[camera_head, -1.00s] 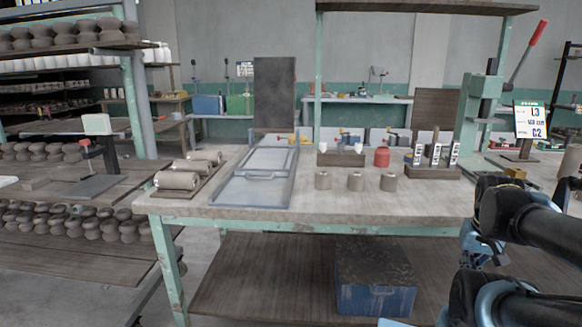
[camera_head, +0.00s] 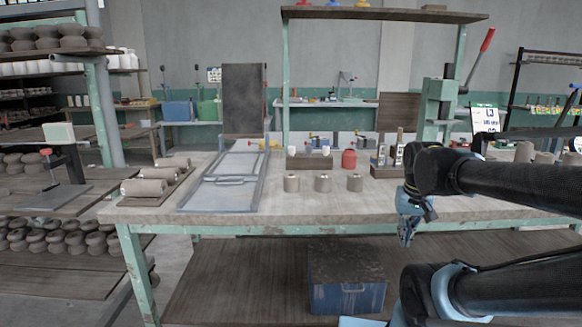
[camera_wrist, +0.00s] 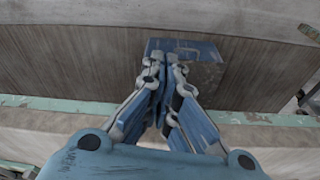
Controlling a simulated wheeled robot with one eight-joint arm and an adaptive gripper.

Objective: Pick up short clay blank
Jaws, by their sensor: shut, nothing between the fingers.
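Three short grey clay blanks stand upright in a row near the middle of the worktable: a left one (camera_head: 291,184), a middle one (camera_head: 323,183) and a right one (camera_head: 355,183). Longer clay rolls (camera_head: 144,188) lie on a board at the table's left end. My gripper (camera_head: 406,238) hangs at the table's front edge, right of the three blanks and lower than them, pointing down. In the wrist view my gripper (camera_wrist: 163,68) has its fingers together with nothing between them. No clay blank shows in the wrist view.
A grey framed tray (camera_head: 222,182) lies between the rolls and the upright blanks. A red jar (camera_head: 349,159) and a rack (camera_head: 386,171) stand behind. A blue box (camera_head: 346,294) sits on the lower shelf. The tabletop in front of the blanks is clear.

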